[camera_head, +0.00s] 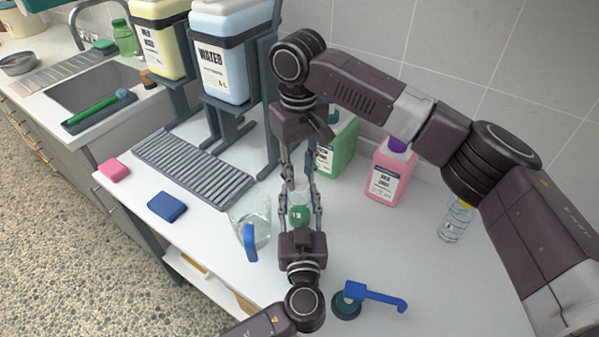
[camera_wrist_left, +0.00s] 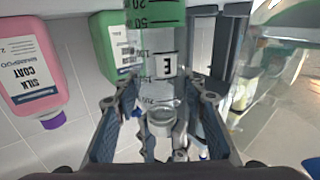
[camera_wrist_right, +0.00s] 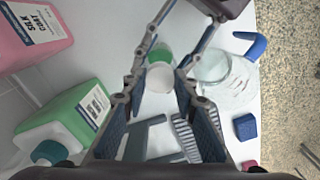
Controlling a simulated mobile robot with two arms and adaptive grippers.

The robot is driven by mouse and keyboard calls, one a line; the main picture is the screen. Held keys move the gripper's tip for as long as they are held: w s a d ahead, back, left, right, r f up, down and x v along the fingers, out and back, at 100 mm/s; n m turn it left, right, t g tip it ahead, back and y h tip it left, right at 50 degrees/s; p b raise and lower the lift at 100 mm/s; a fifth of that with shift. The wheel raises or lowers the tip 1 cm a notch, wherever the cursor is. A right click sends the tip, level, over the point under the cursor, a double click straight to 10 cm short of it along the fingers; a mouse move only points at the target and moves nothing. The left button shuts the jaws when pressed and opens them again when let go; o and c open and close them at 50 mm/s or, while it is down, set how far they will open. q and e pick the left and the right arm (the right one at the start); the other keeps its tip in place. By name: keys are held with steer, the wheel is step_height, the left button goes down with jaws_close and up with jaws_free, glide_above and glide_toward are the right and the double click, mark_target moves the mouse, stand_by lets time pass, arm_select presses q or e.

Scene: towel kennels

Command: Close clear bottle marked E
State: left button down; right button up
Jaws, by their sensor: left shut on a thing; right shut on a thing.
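The clear bottle marked E (camera_wrist_left: 167,66) has a scale and green content, which shows in the head view (camera_head: 300,215). In the left wrist view it appears inverted, with its narrow end toward the bottom. My left gripper (camera_head: 301,212) is shut around the bottle from the front. My right gripper (camera_head: 299,187) reaches down from behind and is shut on a pale round cap (camera_wrist_right: 160,77) at the bottle's top. The cap and bottle line up closely; I cannot tell whether the cap is seated. The gripper fingers partly hide both.
A clear jug with a blue handle (camera_head: 250,242) stands close left of the bottle. A green shampoo container (camera_head: 337,155) and a pink one (camera_head: 388,178) stand behind. A blue-handled tool (camera_head: 375,295) lies at the front right. The counter's right part is mostly clear.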

steer(key=m, duration=0.5)
steer(key=shift+a, duration=0.1)
steer(key=m, duration=0.3)
steer(key=shift+m, duration=0.3)
steer(key=m, duration=0.3)
steer(key=shift+m, duration=0.3)
steer(key=m, duration=0.3)
steer(key=shift+m, duration=0.3)
steer(key=m, duration=0.7)
steer(key=shift+w+m, duration=0.1)
steer(key=shift+m, duration=0.3)
steer(key=m, duration=0.6)
steer(key=shift+m, duration=0.3)
